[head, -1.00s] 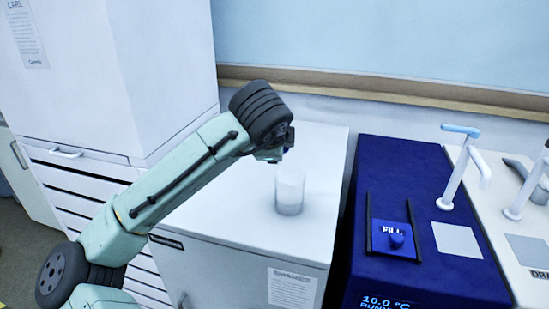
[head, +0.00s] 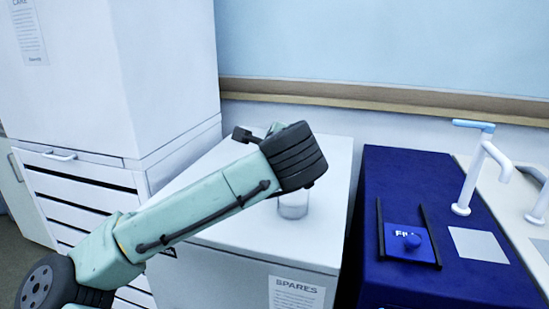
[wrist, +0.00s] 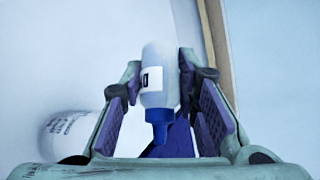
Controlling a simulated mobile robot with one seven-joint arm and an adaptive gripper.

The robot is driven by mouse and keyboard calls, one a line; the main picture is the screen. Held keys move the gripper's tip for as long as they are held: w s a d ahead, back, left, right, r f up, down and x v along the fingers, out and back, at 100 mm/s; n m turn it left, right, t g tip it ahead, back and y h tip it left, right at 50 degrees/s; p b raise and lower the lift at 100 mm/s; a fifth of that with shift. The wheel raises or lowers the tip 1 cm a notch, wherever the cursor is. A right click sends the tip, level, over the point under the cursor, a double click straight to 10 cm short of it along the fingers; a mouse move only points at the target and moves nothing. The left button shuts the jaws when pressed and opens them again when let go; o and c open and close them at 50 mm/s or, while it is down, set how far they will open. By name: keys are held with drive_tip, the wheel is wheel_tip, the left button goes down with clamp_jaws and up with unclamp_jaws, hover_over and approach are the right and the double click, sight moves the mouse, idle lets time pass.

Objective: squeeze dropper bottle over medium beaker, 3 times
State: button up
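In the wrist view, a dropper bottle (wrist: 160,75) with a pale body, a white label and a blue cap with nozzle sits between my fingertips. The nozzle points to the bottom of that picture. My gripper (wrist: 160,72) appears shut on its sides. In the head view the gripper is mostly hidden behind my dark wrist joint, and the bottle cannot be made out. A clear glass beaker (head: 293,208) stands on the white cabinet top, partly covered by my wrist. A pale printed vessel, likely this beaker (wrist: 62,135), shows left of my left finger in the wrist view.
The white cabinet (head: 325,225) carries a "SPARES" sheet. To its right stands a dark blue unit (head: 390,170) with a slider plate, then a tap (head: 473,165). A tall white cabinet (head: 120,70) is on the left. A wall rail (head: 380,100) runs behind.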

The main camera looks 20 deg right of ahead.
drive_tip(key=shift+f+m+t+b, duration=0.5)
drive_tip(key=shift+f+t+b, duration=0.4)
drive_tip(key=shift+b, duration=1.35)
drive_tip(key=shift+s+b, duration=0.1)
drive_tip(key=shift+b, duration=0.25)
drive_tip(key=shift+r, duration=0.25)
drive_tip(key=shift+t, duration=0.3)
drive_tip(key=shift+m+b, duration=0.4)
drive_tip(key=shift+b, duration=0.25)
drive_tip(key=shift+s+r+t, duration=0.1)
drive_tip(key=shift+r+t, duration=0.15)
drive_tip(key=shift+t, duration=0.25)
clamp_jaws()
